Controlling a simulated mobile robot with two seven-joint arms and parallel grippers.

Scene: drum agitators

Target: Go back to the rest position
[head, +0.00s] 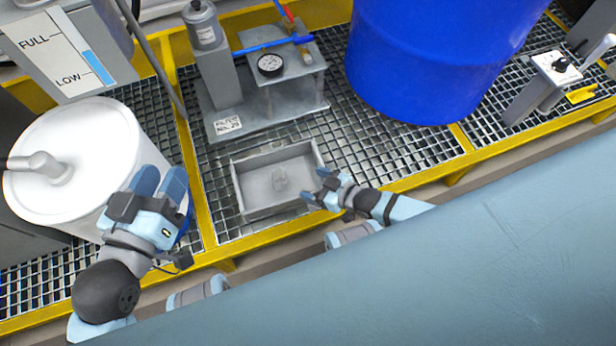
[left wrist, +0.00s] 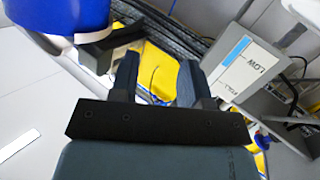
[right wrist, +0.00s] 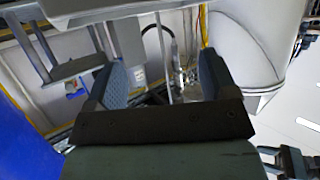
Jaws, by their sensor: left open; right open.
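My left gripper (head: 160,182) is in front of the white drum (head: 85,150) at the left of the head view. Its two fingers stand apart with nothing between them, as the left wrist view (left wrist: 155,80) also shows. My right gripper (head: 318,188) is at the right front corner of the grey tray (head: 240,193). Its fingers are open and empty in the right wrist view (right wrist: 160,85). It overlaps the tray's edge in the head view; I cannot tell if they touch.
A large blue drum (head: 430,55) stands at the back on the grating. A filter stand with a gauge (head: 270,64) and blue lever is behind the tray. A level gauge panel (head: 65,50) is at upper left, a switch box (head: 556,68) at right. A yellow rail (head: 420,178) edges the platform.

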